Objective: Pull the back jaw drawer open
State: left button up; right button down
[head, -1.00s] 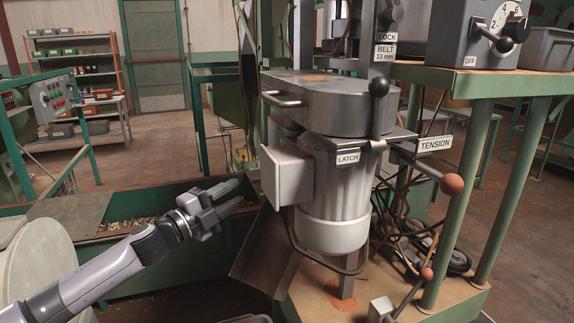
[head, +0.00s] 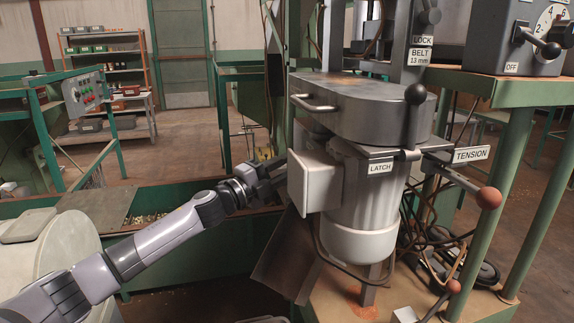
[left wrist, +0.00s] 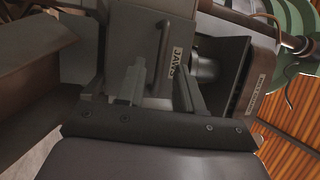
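In the left wrist view a dark grey panel with a "JAWS" label (left wrist: 178,60) and a dark upright bar handle (left wrist: 160,55) faces my left gripper (left wrist: 160,80). Its two fingers are apart, one on each side of the handle in the picture, with nothing seen between them but the panel behind. I cannot tell if they touch the handle. In the head view the left gripper (head: 270,172) is just left of the machine's white box (head: 313,180); the jaws panel is not visible there. My right gripper is in neither view.
In the wrist view a labelled box (left wrist: 255,85) is close on the right.

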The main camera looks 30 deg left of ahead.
pick_arm(q)
jog(key=shift+w+d+r, duration=0.15)
jog(key=shift+w+d, duration=0.1)
jog(key=shift+w, duration=0.4)
grip_shut()
dwell(1.1)
